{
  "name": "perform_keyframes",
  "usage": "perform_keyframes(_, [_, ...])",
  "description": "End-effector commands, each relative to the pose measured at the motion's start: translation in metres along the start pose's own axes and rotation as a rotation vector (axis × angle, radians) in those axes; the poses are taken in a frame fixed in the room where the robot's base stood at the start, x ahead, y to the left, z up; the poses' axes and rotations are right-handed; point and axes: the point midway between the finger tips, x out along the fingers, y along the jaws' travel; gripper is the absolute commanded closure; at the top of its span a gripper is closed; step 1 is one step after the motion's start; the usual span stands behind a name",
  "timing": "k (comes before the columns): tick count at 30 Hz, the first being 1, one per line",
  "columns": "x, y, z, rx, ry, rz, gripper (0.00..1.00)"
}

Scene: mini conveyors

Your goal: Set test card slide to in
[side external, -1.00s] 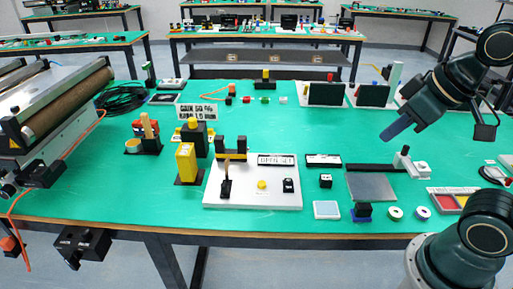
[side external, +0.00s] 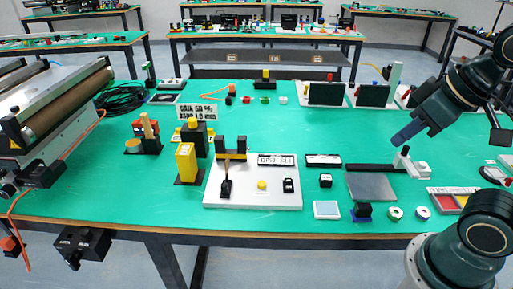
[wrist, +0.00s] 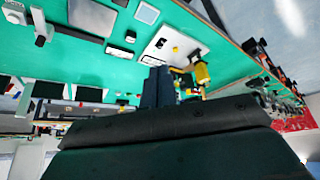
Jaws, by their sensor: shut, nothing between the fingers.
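What looks like the test card slide is a black rail (side external: 372,167) with a light grey block and upright handle (side external: 404,160) at its right end; no readable label confirms this. A flat grey plate (side external: 371,187) lies just in front of the rail. My gripper (side external: 397,139) is shut and empty, above the table behind the handle in the picture and apart from it. In the wrist view my gripper (wrist: 155,80) points toward the white board, and its fingers hide part of the table.
A white board (side external: 240,196) with a black post, yellow button and display stands left of the rail. Small blocks and discs (side external: 396,213) sit at the front edge. Dark screens (side external: 327,94) stand behind. The middle of the green table is clear.

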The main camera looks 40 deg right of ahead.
Motion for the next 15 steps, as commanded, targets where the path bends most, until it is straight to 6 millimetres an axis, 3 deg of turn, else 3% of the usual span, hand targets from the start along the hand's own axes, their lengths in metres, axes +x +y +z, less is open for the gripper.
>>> perform_keyframes(11, [0.0000, 0.0000, -0.0001, 0.000, 0.000, 0.000, 0.98])
perform_keyframes(15, [-0.0001, -0.0002, -0.0018, 0.004, -0.002, 0.000, 0.71])
